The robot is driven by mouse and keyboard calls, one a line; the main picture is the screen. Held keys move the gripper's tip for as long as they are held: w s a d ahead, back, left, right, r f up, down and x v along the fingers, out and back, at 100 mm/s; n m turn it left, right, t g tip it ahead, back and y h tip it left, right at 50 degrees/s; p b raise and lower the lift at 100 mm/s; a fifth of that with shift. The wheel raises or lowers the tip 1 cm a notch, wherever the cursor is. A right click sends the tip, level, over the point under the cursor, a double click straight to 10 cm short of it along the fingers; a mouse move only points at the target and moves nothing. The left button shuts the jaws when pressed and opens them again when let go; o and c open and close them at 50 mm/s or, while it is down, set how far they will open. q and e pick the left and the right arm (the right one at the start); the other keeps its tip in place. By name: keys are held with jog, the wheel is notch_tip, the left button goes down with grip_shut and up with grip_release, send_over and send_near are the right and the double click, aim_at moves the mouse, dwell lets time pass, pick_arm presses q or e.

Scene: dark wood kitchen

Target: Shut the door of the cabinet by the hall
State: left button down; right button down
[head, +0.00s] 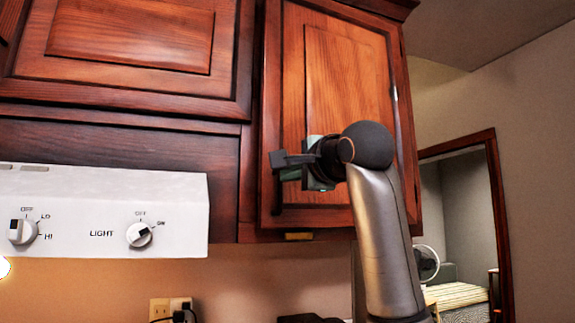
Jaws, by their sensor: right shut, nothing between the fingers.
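The cabinet door (330,80) is a reddish wood panel at the upper middle, beside the doorway to the hall. A small metal hinge shows on its right edge. Its left edge lies close to the cabinet frame; I cannot tell whether a narrow gap is left there. My right gripper (280,160) is in front of the door's lower left part, fingers pointing left, shut and empty. I cannot tell whether it touches the door. My arm hides the door's lower right part. My left gripper is out of view.
Another wood cabinet (130,35) is at the upper left, above a white range hood (100,210) with knobs. A wall outlet (160,308) with a plug is below. A doorway (500,230) at the right opens onto a room with a fan (427,262).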

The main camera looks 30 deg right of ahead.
aim_at(277, 175)
jog(key=shift+w, duration=0.5)
jog(key=shift+m+h, duration=0.6)
jog(key=shift+h, duration=0.3)
jog(key=x, duration=0.3)
jog(key=a+x, duration=0.1)
jog(key=x, duration=0.1)
jog(key=shift+r, duration=0.2)
jog(key=shift+d, duration=0.1)
